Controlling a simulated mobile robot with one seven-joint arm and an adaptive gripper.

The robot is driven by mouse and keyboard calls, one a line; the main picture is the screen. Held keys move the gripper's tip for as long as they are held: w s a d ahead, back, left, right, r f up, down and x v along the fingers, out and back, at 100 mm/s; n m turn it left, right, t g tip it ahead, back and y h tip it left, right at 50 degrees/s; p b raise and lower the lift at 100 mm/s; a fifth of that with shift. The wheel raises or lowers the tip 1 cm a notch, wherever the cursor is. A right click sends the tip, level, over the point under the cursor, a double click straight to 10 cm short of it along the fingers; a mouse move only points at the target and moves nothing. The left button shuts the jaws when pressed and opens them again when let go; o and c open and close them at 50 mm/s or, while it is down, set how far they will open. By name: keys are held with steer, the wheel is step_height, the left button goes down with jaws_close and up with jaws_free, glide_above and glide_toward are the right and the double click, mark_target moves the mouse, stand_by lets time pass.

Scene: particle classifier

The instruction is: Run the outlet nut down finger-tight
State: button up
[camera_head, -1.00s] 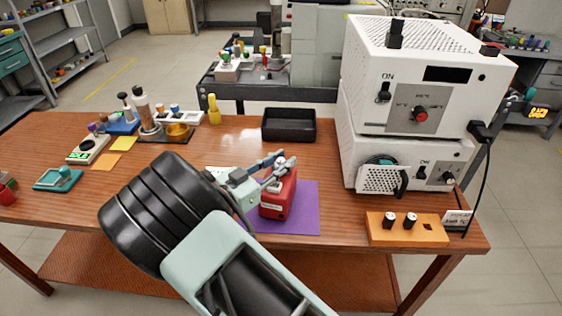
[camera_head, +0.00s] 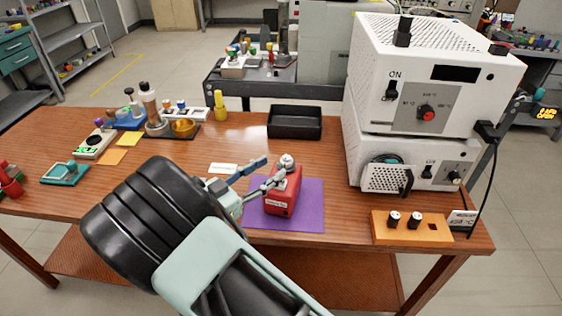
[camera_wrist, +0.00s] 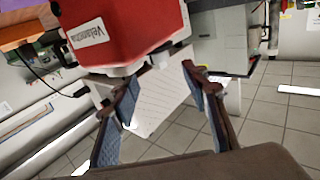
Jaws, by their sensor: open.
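Whether a finger touches the container is unclear. In the wrist view, the red container (camera_wrist: 125,28) fills the upper middle, just beyond the open fingers of my gripper (camera_wrist: 160,80).
A black tray (camera_head: 295,122) lies behind the mat. White stacked instruments (camera_head: 432,85) stand at the right, with an orange block (camera_head: 411,227) before them. A white card (camera_head: 223,168) lies behind my gripper. Bottles and small devices stand at the left.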

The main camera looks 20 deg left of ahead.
steer(key=v, duration=0.5)
stand_by(0.3)
